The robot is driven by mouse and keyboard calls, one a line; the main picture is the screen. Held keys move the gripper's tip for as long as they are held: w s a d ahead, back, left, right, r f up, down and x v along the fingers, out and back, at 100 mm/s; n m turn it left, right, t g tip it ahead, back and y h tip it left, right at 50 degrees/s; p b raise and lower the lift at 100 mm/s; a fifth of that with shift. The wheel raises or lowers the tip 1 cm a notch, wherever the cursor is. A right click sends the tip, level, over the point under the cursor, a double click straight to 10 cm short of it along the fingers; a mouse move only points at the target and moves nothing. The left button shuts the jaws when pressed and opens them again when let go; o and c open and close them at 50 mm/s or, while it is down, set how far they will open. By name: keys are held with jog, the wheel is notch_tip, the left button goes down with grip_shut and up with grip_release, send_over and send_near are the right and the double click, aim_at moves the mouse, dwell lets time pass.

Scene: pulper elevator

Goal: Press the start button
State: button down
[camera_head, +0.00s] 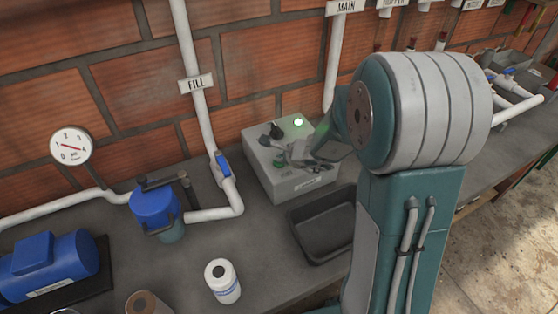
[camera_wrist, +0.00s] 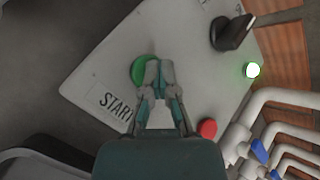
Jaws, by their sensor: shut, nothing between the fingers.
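The green start button (camera_wrist: 143,69) sits on the top of a grey control box, beside a label reading START (camera_wrist: 115,106). My gripper (camera_wrist: 157,68) is shut and empty, with its fingertips over the right part of the button in the wrist view. I cannot tell whether the tips touch it. In the head view the control box (camera_head: 262,168) stands on the bench against the brick wall. My gripper (camera_head: 280,158) is over its top there and hides the button.
The box also carries a red button (camera_wrist: 208,128), a black knob (camera_wrist: 232,32) and a lit green lamp (camera_wrist: 252,70). A black tray (camera_head: 318,232) lies in front of the box. A white pipe with a blue valve (camera_head: 223,165) stands to its left.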

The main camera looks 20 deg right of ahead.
jog(key=shift+r, duration=0.85)
jog(key=shift+r, duration=2.5)
